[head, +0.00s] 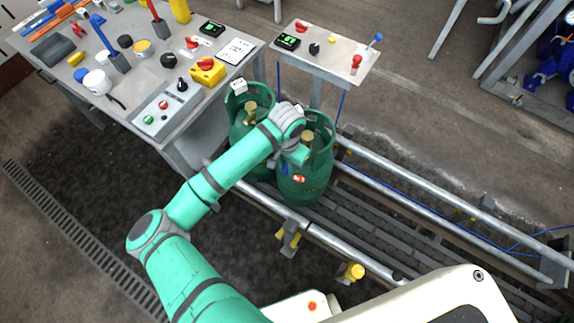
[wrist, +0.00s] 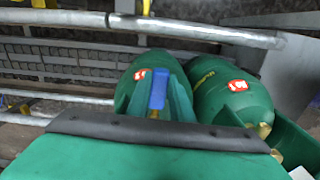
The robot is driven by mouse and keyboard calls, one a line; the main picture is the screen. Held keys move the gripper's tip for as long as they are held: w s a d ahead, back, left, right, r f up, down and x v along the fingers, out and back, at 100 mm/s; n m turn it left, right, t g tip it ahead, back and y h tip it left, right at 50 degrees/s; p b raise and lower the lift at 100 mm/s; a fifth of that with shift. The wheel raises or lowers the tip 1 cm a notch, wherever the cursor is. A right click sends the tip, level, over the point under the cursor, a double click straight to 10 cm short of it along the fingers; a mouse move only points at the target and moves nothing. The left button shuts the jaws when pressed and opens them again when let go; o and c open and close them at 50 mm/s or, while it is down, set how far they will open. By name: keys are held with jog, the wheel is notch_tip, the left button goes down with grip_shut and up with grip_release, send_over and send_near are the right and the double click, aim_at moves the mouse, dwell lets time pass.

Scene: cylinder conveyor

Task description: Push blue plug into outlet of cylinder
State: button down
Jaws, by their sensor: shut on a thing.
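Two green gas cylinders stand upright side by side on the conveyor. The nearer cylinder (head: 303,190) has a red and white label and a brass valve (head: 307,136) inside its collar. The other cylinder (head: 238,132) stands behind it to the left with its own brass valve (head: 250,112). My gripper (wrist: 158,98) is shut on the blue plug (wrist: 157,88), which shows between its green fingers in the wrist view. In the head view the plug shows as a small blue spot (head: 284,169) at the nearer cylinder's collar. Whether the plug touches an outlet is hidden.
A workbench (head: 128,85) with tools, a red and green button box (head: 160,111) and a yellow switch box (head: 207,71) stands at the upper left. A small control table (head: 335,62) stands behind the cylinders. Metal rails (head: 440,195) line the conveyor, which is clear to the right.

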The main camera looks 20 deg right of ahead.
jog(key=shift+w+d, duration=0.8)
jog(key=shift+d, duration=0.3)
dwell(0.4)
jog(key=c, duration=1.5)
grip_release()
notch_tip(320, 180, up, 11)
jog(key=shift+f, duration=0.1)
